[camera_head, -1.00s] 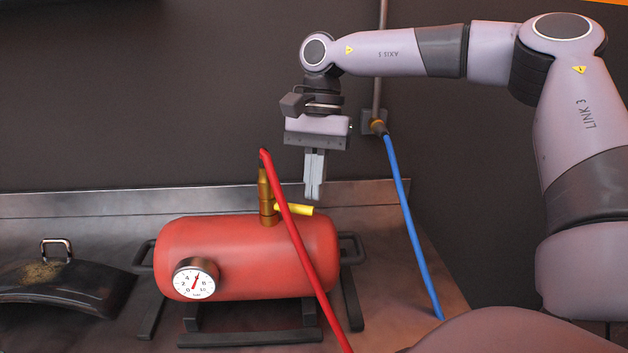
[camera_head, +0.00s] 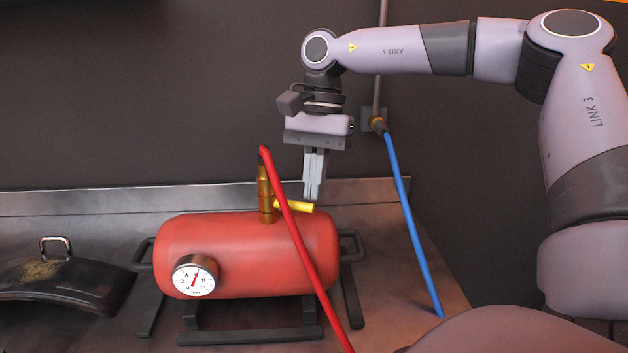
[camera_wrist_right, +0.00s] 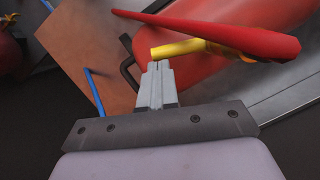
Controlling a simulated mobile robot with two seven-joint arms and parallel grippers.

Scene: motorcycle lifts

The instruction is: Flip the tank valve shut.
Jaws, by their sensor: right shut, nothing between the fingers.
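The red tank (camera_head: 245,255) lies on its side on a metal bench. A brass valve (camera_head: 265,197) stands on its top, with a yellow lever (camera_head: 300,206) pointing right, roughly level. My right gripper (camera_head: 311,197) is shut and empty, pointing down, its tips close to the lever's outer end. In the right wrist view the yellow lever (camera_wrist_right: 178,49) is just beyond the shut fingertips (camera_wrist_right: 158,66); I cannot tell whether they touch. The red hose (camera_head: 300,238) runs from the valve top down across the tank. My left gripper is not in view.
A round gauge (camera_head: 195,276) is on the tank's front left. A blue hose (camera_head: 410,220) hangs from a wall fitting (camera_head: 376,124) to the right. A dark curved part with a metal loop (camera_head: 60,280) lies at left. The space above the tank's left is clear.

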